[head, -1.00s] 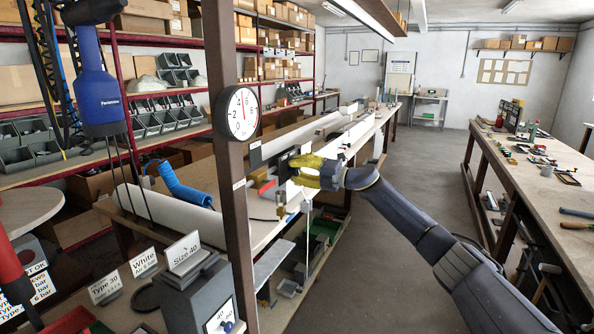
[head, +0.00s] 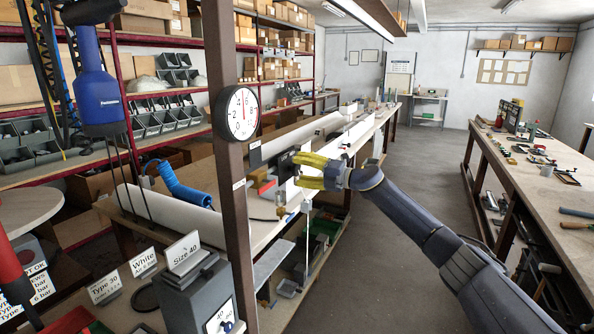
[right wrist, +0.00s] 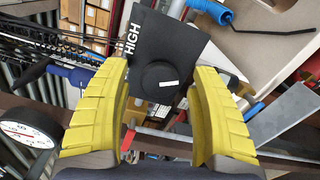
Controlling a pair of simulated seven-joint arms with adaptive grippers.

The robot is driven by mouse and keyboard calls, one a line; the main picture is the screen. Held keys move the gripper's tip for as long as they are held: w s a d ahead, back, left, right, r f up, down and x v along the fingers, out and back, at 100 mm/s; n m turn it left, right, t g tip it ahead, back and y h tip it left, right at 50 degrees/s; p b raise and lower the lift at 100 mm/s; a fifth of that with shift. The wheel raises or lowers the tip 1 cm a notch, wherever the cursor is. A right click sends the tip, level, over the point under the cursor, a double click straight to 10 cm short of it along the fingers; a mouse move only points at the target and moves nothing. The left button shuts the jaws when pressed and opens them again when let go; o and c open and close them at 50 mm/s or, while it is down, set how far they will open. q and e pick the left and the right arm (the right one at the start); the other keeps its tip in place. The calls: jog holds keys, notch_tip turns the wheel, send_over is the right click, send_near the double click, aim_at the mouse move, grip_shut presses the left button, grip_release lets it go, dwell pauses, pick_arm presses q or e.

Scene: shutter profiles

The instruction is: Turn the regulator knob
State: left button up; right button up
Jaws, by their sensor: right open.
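The regulator knob (right wrist: 160,80) is a round black knob with a white mark, on a black plate (right wrist: 150,40) lettered HIGH in the right wrist view. In the head view the plate (head: 287,167) stands beyond my right gripper; the knob is hard to make out there. My right gripper (head: 310,170) has yellow fingers, spread apart and empty. In the right wrist view the knob lies between and beyond the open fingers (right wrist: 161,75), with no clear contact. A round gauge (head: 241,113) with a red needle pointing about straight up is on the brown post. My left gripper is not in view.
The brown post (head: 231,210) stands left of the plate. A long workbench (head: 268,232) runs behind it, with a blue hose (head: 180,188) and a brass fitting (head: 281,199). The floor (head: 420,165) to the right is clear, up to another bench (head: 540,185).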

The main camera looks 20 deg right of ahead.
jog(key=v, duration=1)
jog(key=shift+s+d, duration=0.25)
